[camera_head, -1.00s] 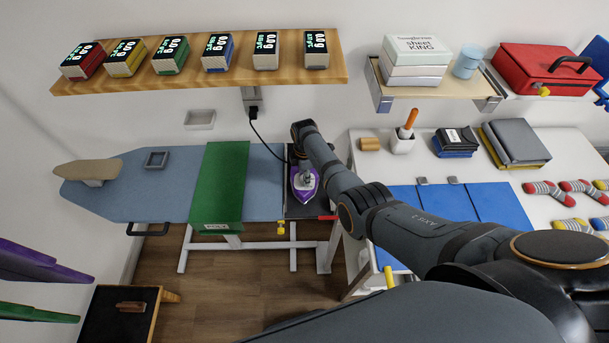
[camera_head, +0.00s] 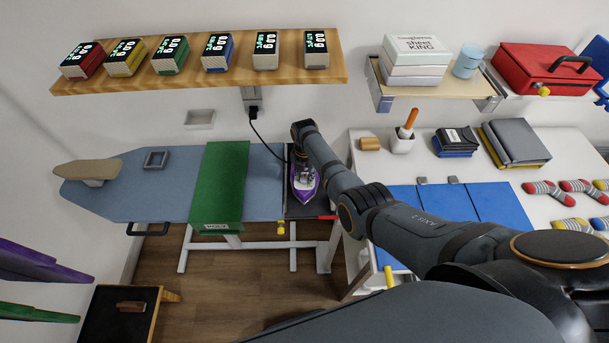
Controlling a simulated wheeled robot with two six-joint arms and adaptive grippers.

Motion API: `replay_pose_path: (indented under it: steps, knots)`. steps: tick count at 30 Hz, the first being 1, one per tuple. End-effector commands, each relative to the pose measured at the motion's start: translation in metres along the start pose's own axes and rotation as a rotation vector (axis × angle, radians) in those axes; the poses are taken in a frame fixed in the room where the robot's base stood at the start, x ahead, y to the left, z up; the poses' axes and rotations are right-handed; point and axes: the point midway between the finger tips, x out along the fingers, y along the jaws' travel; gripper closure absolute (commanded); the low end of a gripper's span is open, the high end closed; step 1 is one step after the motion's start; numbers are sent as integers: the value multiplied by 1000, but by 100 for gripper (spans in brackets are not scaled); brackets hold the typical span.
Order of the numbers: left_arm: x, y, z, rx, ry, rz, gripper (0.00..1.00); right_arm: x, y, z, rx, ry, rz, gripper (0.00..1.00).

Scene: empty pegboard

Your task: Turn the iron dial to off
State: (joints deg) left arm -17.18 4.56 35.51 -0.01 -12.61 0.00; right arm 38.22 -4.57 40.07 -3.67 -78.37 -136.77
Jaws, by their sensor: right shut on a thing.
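The iron (camera_head: 304,187), purple and white, stands on the dark rest at the right end of the blue ironing board (camera_head: 170,205). A black cord runs from it up to the wall socket. My right gripper (camera_head: 303,172) reaches down over the iron from above and is shut at its top. The arm's wrist hides much of the iron, so the dial and its setting cannot be made out. My left gripper is not in view.
A green cloth (camera_head: 218,180) labelled POLY lies across the board left of the iron. A shelf (camera_head: 200,72) with several small display boxes hangs above. A white table (camera_head: 455,172) with blue fabric, books and socks stands to the right.

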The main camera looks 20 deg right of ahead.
Motion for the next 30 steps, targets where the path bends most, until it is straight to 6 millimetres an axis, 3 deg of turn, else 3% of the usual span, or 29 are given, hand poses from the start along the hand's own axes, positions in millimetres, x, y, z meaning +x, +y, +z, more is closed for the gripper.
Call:
replay_pose_path:
  steps: [10,26,27,30]
  knots:
    - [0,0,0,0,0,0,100,0,0,-1,-126,2,0,100]
    - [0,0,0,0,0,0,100,1,0,-1,-146,2,-1,100]
    - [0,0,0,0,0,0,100,1,0,-1,-146,2,-1,67]
    - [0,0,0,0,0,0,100,1,0,-1,-146,2,-1,53]
